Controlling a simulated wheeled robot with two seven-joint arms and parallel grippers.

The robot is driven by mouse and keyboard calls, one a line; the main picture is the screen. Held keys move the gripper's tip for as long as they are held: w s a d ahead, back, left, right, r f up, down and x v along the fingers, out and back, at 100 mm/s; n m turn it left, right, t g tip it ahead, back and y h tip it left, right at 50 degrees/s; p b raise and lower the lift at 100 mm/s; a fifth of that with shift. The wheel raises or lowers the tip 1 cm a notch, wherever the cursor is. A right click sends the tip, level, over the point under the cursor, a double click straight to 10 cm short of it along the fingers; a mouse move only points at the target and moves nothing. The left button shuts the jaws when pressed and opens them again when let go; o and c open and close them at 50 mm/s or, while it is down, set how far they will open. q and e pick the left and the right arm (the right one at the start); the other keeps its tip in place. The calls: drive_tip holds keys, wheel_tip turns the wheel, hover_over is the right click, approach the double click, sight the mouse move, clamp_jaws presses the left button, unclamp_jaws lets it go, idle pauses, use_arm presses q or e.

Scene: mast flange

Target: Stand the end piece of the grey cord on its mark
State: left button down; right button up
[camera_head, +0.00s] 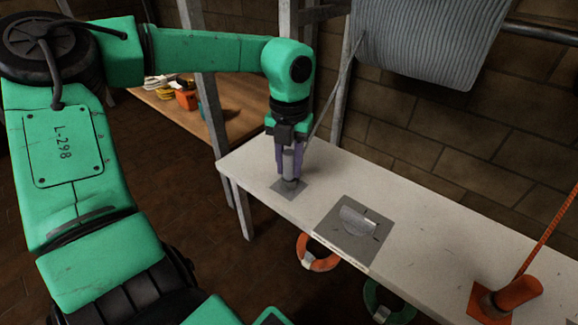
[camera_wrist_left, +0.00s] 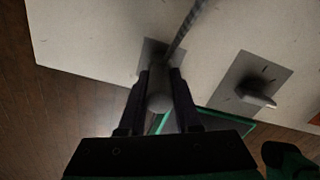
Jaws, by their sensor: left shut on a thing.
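The grey cord (camera_head: 327,105) runs from the large grey drum down to my left gripper (camera_head: 289,165). The gripper points down and is shut on the cord's grey end piece (camera_head: 290,183), which looks upright. The end piece is over a small plain grey square (camera_head: 278,187) on the white bench; whether it touches is hard to tell. In the left wrist view the end piece (camera_wrist_left: 159,98) is between the fingers, with the grey square (camera_wrist_left: 153,48) behind it and the cord (camera_wrist_left: 184,30) leading away. My right gripper is not in view.
A larger grey plate (camera_head: 330,225) with dark ticks and a rounded metal piece (camera_head: 357,221) lies to the right. The drum (camera_head: 425,40) hangs above. An orange cord's end (camera_head: 517,292) stands at far right. Orange (camera_head: 303,253) and green rings hang at the front edge.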

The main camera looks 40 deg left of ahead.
use_arm(q)
drive_tip(key=shift+f, duration=0.1)
drive_tip(key=c, duration=0.6)
unclamp_jaws()
